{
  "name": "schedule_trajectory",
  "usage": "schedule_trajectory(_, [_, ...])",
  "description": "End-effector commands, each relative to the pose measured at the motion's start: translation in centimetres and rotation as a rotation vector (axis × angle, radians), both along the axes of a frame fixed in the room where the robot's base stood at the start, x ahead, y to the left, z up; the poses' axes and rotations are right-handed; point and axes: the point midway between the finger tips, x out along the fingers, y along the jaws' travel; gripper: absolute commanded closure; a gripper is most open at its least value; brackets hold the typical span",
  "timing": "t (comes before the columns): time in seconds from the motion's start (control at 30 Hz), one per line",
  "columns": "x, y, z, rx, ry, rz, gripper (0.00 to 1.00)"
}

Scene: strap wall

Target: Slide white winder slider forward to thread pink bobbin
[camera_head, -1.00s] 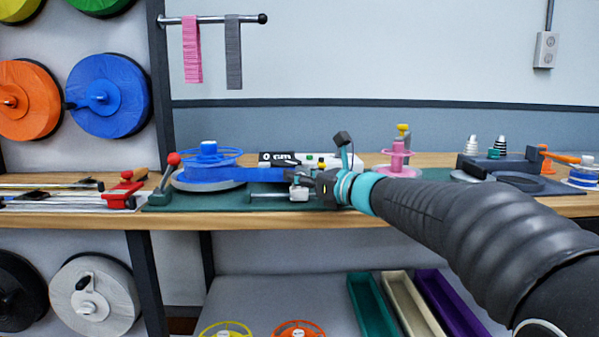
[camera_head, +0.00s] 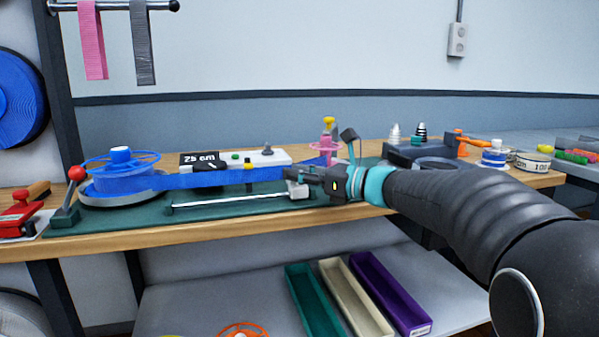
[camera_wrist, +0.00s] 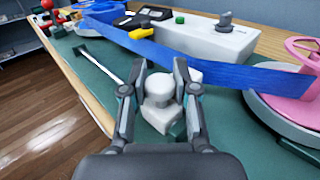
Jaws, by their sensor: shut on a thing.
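My gripper (camera_head: 312,178) is shut on the knob of the white winder slider (camera_head: 298,188). In the wrist view the white slider (camera_wrist: 160,115) sits between the two fingers, on the green base. Its rail (camera_head: 225,201) runs left from it. A blue strap (camera_head: 205,179) stretches from the blue spool (camera_head: 120,172) on the left toward the slider. The pink bobbin (camera_head: 327,148) stands behind and right of the slider; in the wrist view it (camera_wrist: 295,78) is at the right, and the blue strap passes in front of it. I cannot tell whether the strap touches the bobbin.
A white counter unit (camera_head: 258,157) with a display reading 25 cm stands behind the strap. A red-knobbed lever (camera_head: 70,190) is at the left. A dark holder (camera_head: 425,150) with cones stands at the right. Coloured trays (camera_head: 355,298) lie on the lower shelf.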

Motion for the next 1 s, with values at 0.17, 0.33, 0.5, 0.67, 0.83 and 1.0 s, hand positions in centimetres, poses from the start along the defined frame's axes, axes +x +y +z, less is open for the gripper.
schedule_trajectory(0.17, [0.2, -0.4, 0.0, -0.001, -0.001, -0.009, 0.69])
schedule_trajectory(0.33, [0.1, -0.3, 0.0, -0.001, -0.001, -0.007, 0.47])
schedule_trajectory(0.5, [0.1, -0.1, 0.0, -0.001, -0.001, -0.004, 0.47])
schedule_trajectory(0.67, [-0.2, -0.7, 0.0, -0.001, -0.001, -0.005, 0.47])
schedule_trajectory(0.83, [-1.1, -3.1, 0.0, -0.002, -0.001, -0.009, 0.47])
schedule_trajectory(1.0, [-2.5, -6.4, 0.0, 0.0, -0.001, -0.011, 0.47])
